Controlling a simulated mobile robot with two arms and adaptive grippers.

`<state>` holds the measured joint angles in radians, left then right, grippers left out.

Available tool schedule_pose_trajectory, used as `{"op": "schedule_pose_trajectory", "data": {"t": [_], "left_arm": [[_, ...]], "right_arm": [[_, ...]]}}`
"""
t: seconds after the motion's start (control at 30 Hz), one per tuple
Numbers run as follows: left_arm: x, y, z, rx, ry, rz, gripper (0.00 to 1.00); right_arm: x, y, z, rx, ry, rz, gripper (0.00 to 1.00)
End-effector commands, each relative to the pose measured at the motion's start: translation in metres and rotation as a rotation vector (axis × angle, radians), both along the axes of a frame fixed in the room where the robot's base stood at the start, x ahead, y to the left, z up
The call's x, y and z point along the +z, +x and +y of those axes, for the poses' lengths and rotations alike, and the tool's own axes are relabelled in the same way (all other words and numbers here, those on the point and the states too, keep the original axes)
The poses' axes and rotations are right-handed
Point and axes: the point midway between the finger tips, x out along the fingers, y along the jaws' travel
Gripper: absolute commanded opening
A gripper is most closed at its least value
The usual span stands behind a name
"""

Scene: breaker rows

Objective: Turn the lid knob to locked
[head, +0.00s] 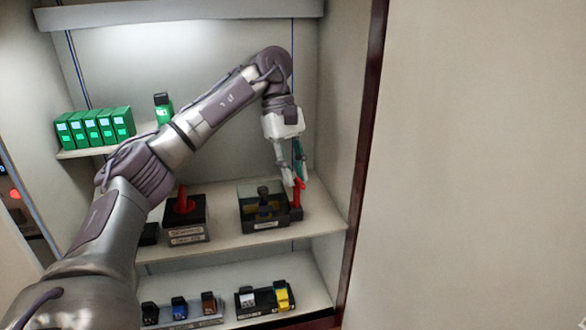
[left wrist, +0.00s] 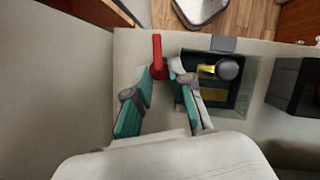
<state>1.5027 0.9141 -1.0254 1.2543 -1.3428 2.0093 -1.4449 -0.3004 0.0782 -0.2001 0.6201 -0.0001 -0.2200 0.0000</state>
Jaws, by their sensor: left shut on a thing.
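A dark open-looking box (head: 263,222) with a small label stands on the middle shelf. A round dark knob (head: 263,191) sits at its top, also visible in the left wrist view (left wrist: 228,69), with a yellow part (left wrist: 208,70) beside it. A red upright handle (head: 298,191) stands at the box's right side; in the left wrist view the red handle (left wrist: 157,50) is beside the box. My left gripper (head: 296,183) reaches down and is shut on the red handle, its fingertips hiding part of it. My right gripper is not in view.
A black box with a red knob (head: 183,204) stands to the left on the same shelf (head: 225,245). Green breakers (head: 95,128) stand in a row on the upper left shelf. Small coloured breakers (head: 180,307) stand on the lower shelf. The cabinet's right wall (head: 340,100) is close to the gripper.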

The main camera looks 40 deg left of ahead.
Motion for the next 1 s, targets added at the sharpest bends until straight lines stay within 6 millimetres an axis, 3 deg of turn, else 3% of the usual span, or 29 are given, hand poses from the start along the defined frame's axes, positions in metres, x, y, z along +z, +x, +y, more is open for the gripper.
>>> {"op": "schedule_pose_trajectory", "data": {"t": [0.3, 0.87, 0.9, 1.0], "left_arm": [[0.0005, 0.0017, -0.0006, -0.125, 0.001, -0.002, 0.0], [-0.0001, 0.0017, -0.0008, -0.153, 0.001, -0.001, 0.0], [-0.0001, 0.0017, -0.0008, -0.153, 0.001, -0.001, 0.27], [0.0, 0.0017, -0.0009, -0.152, 0.001, -0.001, 0.44]], "right_arm": [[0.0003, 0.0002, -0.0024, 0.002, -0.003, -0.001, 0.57], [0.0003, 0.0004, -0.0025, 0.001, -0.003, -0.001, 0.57], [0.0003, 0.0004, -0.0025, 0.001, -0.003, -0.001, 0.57], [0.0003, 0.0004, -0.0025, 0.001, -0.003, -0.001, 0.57]]}}
